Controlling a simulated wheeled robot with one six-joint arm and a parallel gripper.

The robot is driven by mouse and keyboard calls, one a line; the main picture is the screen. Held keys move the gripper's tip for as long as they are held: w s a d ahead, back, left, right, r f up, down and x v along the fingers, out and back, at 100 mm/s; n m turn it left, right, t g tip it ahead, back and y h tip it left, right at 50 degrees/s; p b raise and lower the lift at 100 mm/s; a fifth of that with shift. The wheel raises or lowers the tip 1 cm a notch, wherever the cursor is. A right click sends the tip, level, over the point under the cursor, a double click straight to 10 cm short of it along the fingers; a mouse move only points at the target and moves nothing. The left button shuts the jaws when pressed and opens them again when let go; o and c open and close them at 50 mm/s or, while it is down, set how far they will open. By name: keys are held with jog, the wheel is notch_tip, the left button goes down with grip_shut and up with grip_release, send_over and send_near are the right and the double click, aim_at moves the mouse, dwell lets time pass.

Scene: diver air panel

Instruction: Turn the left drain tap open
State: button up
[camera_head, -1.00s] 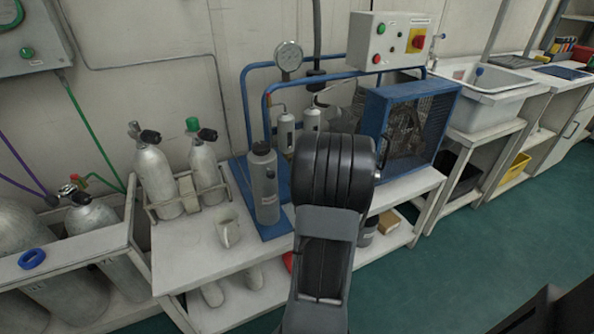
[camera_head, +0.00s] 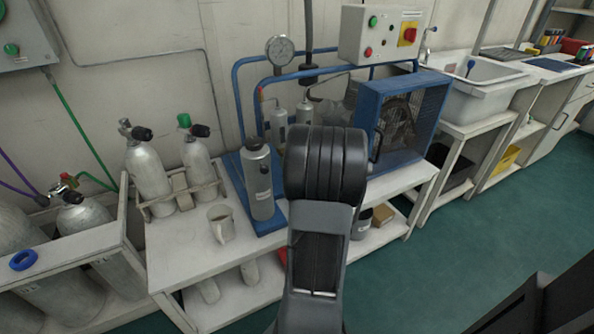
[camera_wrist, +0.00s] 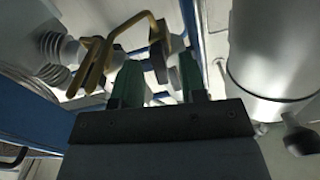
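In the wrist view my gripper (camera_wrist: 160,84) has two dark green fingers pointing up, apart with a gap between them. A grey fitting with a brass bent rod (camera_wrist: 100,62) is just beyond and left of the fingers; it looks like a tap and its handle, but I cannot tell whether a finger touches it. In the head view two small silver separators (camera_head: 278,124) (camera_head: 304,112) stand on the blue compressor frame. Their lower ends and taps are hidden behind my arm and the grey bottle, as is my gripper. I cannot tell which tap is the left one.
A large grey cylinder (camera_wrist: 268,50) stands close right of the fingers. Blue pipes, a gauge (camera_head: 279,53) and the caged fan (camera_head: 405,118) crowd the compressor. The green floor is clear at right.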

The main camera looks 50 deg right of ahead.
jog(key=b+v, duration=1)
jog(key=v, duration=0.3)
jog(key=shift+s, duration=0.25)
jog(key=shift+a, duration=0.15)
dwell(0.3)
